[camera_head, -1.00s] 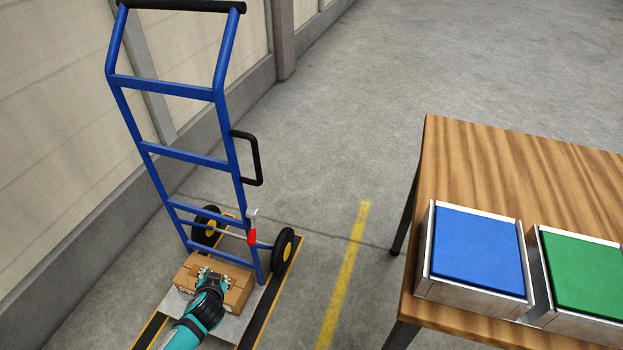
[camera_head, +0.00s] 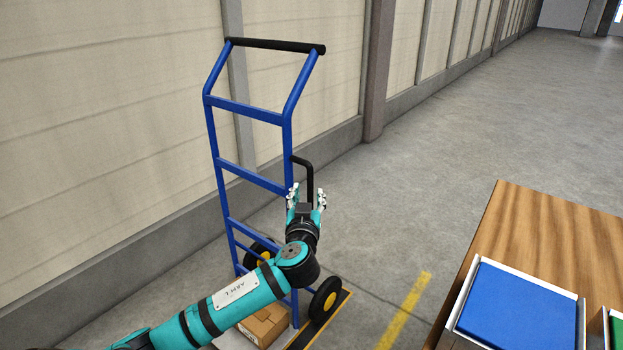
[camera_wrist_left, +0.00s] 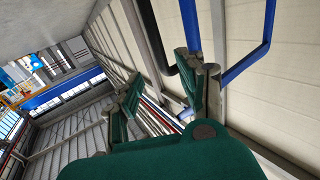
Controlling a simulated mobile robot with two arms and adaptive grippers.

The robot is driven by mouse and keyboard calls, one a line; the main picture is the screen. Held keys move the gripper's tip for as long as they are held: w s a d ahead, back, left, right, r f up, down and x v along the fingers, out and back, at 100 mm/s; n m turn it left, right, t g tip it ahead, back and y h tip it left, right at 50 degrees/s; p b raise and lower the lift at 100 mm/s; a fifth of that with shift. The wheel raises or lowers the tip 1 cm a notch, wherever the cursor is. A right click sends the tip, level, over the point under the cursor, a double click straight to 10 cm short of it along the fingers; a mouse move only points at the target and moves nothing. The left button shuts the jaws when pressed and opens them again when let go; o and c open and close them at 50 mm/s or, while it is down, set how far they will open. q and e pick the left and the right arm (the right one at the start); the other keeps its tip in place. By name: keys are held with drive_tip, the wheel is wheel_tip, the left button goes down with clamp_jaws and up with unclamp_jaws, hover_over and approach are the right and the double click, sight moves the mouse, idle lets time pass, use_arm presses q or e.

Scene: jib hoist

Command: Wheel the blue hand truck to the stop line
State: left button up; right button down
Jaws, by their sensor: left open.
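The blue hand truck (camera_head: 252,109) stands upright beside the wall, with a black top bar, a black side handle (camera_head: 309,176) and black wheels with yellow hubs. A cardboard box (camera_head: 264,325) sits on its base plate, partly hidden by my left arm. A yellow line (camera_head: 406,312) is painted on the floor to its right. My left gripper (camera_head: 308,193) is open, fingers up, at the lower part of the side handle; I cannot tell whether it touches. In the left wrist view, the black handle (camera_wrist_left: 154,35) shows beyond the open fingers. My right gripper is not in view.
A wooden table (camera_head: 545,215) at the right carries a blue panel (camera_head: 520,310) and part of a green one (camera_head: 618,335) in metal frames. A dark strip with yellow edges (camera_head: 325,322) lies by the wheel. The floor behind is clear along the wall.

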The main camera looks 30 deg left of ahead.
sight(310, 179)
use_arm(q)
drive_tip(key=x, duration=0.9)
drive_tip(key=shift+f, duration=0.1)
clamp_jaws()
